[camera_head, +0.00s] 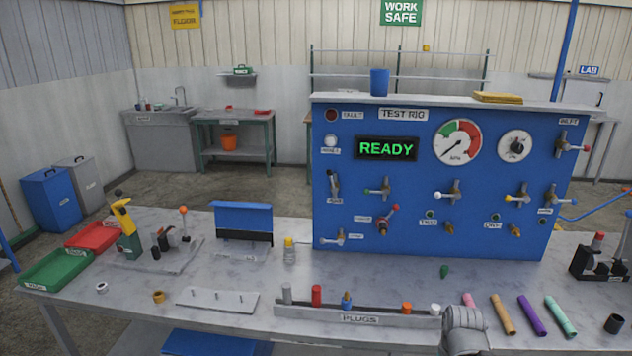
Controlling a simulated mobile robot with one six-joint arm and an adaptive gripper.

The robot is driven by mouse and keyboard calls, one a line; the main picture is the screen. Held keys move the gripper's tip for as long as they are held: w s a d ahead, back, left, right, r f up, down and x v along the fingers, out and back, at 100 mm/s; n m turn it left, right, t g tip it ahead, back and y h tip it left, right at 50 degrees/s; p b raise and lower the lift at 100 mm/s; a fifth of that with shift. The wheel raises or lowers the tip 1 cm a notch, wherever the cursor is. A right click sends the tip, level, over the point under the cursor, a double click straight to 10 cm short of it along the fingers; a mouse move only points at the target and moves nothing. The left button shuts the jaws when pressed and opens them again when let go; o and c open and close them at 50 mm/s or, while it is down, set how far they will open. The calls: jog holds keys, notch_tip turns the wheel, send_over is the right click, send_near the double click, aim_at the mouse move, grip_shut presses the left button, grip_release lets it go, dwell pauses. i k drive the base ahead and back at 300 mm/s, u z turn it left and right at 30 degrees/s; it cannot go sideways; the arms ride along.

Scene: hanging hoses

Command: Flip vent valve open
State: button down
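The blue test rig panel (420,222) stands upright at the back of the bench and carries several valves. At its lower left, a small valve with a pale lever (333,239) lies roughly level beside a small white label (357,236). That label may read VENT, but it is too small to be sure. Another lever valve (334,184) with a dark handle hangs above it, over its own label. A grey rounded part of my arm shows at the bottom edge, right of centre. My gripper's fingers are not visible.
A PLUGS rack (358,319) holds several coloured plugs along the front edge. A blue-and-black stand (243,222) and a small yellow-capped bottle (289,250) are left of the panel. Coloured tubes (531,315) lie front right. Bench space directly before the panel is mostly clear.

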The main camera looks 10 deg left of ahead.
aim_at(329, 172)
jog(key=k, duration=0.2)
jog(key=u, duration=0.4)
jog(key=i, duration=1.25)
jog(key=z, duration=0.1)
